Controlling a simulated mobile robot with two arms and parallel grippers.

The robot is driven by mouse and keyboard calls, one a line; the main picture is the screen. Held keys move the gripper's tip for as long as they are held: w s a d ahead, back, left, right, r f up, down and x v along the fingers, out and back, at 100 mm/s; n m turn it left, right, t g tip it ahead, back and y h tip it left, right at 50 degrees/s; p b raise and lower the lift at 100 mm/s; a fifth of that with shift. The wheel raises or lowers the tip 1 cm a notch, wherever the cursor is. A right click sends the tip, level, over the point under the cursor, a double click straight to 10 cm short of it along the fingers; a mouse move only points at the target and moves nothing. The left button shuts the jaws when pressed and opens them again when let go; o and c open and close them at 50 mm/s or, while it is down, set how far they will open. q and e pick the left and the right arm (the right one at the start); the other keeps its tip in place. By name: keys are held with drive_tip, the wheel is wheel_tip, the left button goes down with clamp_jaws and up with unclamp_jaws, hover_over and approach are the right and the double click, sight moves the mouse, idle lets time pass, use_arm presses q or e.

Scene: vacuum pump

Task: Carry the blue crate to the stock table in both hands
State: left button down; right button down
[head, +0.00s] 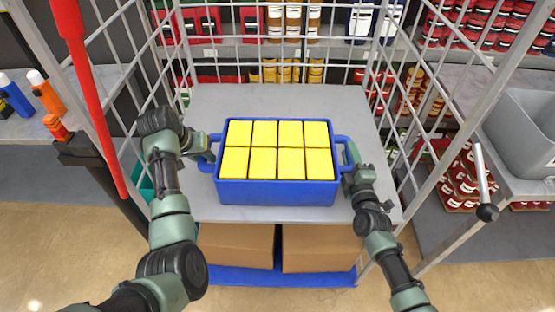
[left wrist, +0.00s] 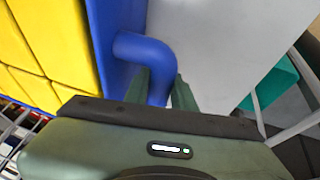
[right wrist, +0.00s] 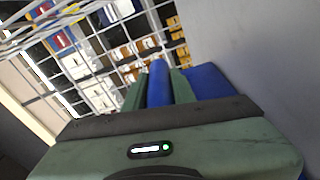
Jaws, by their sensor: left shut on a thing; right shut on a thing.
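The blue crate (head: 276,192) sits on a grey shelf (head: 285,100) inside a wire cage trolley. It holds two rows of yellow blocks (head: 265,148). My left gripper (head: 207,148) is at the crate's left handle and shut on it; the left wrist view shows the curved blue handle (left wrist: 148,55) between its fingers. My right gripper (head: 349,174) is at the right handle and shut on it; the right wrist view shows the blue handle (right wrist: 158,85) between its fingers. I cannot tell whether the crate is raised off the shelf.
White wire walls (head: 440,100) stand left, right and behind. Cardboard boxes (head: 237,243) sit on a blue base below. A red bar (head: 92,110) hangs at the left. A grey bin (head: 515,135) stands on a table at the right. Stocked shelves lie behind.

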drive_tip(key=shift+f, duration=0.1)
idle(0.5)
